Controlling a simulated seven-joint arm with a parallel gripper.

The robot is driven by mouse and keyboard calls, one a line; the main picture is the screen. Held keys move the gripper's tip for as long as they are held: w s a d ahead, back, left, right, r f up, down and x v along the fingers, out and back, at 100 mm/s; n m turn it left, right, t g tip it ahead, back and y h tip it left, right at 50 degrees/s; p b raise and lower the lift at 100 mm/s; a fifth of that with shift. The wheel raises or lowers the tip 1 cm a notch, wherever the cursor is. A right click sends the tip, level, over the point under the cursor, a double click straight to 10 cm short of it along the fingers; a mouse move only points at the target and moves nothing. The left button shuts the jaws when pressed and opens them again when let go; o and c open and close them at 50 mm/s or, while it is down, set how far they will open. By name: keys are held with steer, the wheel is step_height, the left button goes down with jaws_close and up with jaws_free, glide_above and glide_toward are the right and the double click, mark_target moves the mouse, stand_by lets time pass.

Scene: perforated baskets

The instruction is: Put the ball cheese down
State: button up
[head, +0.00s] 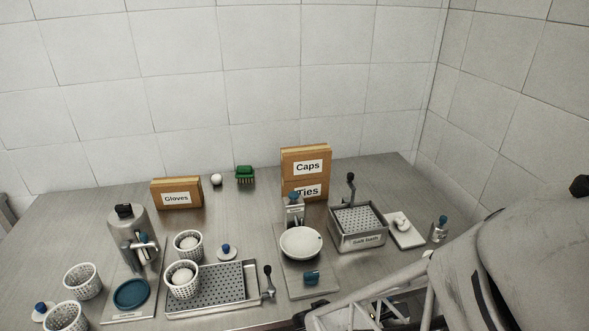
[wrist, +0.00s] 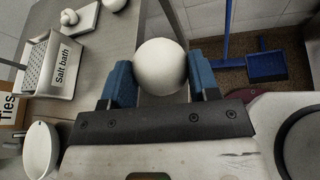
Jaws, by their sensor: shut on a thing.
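My gripper (wrist: 161,78) has blue fingers and is shut on a smooth white ball cheese (wrist: 160,62) in the wrist view. A finger lies on each side of the ball. The ball appears near the edge of the steel table (wrist: 118,60); its height above the table is hard to tell. In the head view my arm fills the lower right, and I cannot make out the held ball. Other white balls sit in two perforated white baskets (head: 196,255) (head: 194,290) on the left half of the table.
The salt bath (head: 357,240), also in the wrist view (wrist: 66,82), stands right of the scale with a white bowl (head: 300,256). A white board (head: 408,238) holds small white pieces. Two baskets (head: 82,289) (head: 66,322) stand front left. A drain tray (head: 215,299) lies mid-front. A blue dustpan (wrist: 266,66) is beyond the table.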

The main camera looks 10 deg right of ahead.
steer(key=shift+w, duration=0.15)
steer(key=w+d, duration=0.1)
steer(key=w, duration=0.4)
steer(key=w+d+f, duration=0.1)
steer(key=w+d, duration=0.1)
steer(key=w, duration=0.3)
steer(key=w+d, duration=0.2)
steer(key=w, duration=0.3)
steer(key=shift+d+f, duration=0.1)
steer(key=shift+f, duration=0.15)
steer(key=shift+f, duration=0.1)
steer(key=shift+s+f, duration=0.1)
steer(key=shift+f, duration=1.55)
steer(key=shift+f, duration=0.1)
steer(key=o, duration=0.9)
steer(key=shift+o, duration=0.2)
